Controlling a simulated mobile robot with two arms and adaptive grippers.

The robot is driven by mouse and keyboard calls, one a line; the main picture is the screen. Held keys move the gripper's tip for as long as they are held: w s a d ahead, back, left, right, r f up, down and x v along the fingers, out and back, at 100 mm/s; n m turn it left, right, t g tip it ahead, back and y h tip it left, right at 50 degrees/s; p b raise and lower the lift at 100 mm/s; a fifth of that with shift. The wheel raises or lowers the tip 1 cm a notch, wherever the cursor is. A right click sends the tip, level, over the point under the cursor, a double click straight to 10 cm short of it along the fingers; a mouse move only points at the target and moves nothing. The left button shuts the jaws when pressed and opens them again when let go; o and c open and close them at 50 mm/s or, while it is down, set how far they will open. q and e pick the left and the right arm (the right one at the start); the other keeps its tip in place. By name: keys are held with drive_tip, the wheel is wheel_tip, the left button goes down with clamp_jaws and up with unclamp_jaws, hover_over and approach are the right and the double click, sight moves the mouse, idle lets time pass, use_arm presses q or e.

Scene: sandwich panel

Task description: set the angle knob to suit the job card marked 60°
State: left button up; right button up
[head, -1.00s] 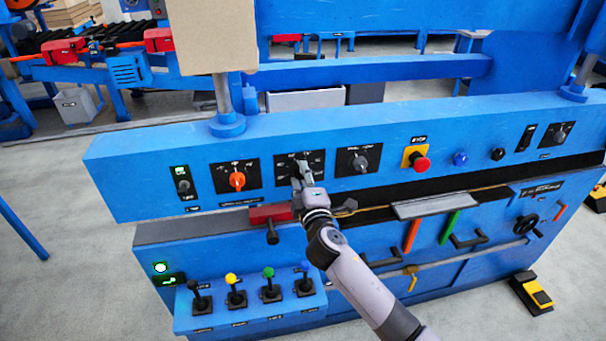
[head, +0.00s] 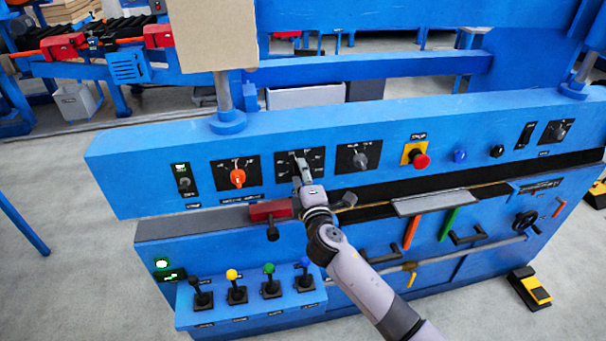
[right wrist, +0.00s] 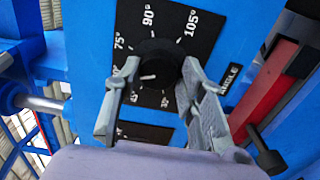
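The angle knob (right wrist: 160,60) is a dark round knob on a black dial plate (right wrist: 190,22) printed with 75°, 90° and 105°, beside an ANGLE label. A small white mark on the knob faces left and slightly down in the right wrist view; the number there is hidden behind a finger. My right gripper (right wrist: 160,64) has its two fingertips against opposite sides of the knob. In the head view my right gripper (head: 302,166) covers most of the knob and part of its plate (head: 317,157). No job card marked 60° can be read. My left gripper is out of view.
Beside the dial are an orange knob (head: 238,178), a grey knob (head: 360,160) and a red stop button (head: 421,161). A red block (head: 270,210) sits below. Several coloured-top levers (head: 236,290) stand lower left. A beige board (head: 215,35) hangs above.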

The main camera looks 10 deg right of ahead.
drive_tip(key=o, duration=0.3)
drive_tip(key=shift+o, duration=0.2)
drive_tip(key=shift+r, duration=0.1)
drive_tip(key=s, duration=1.2)
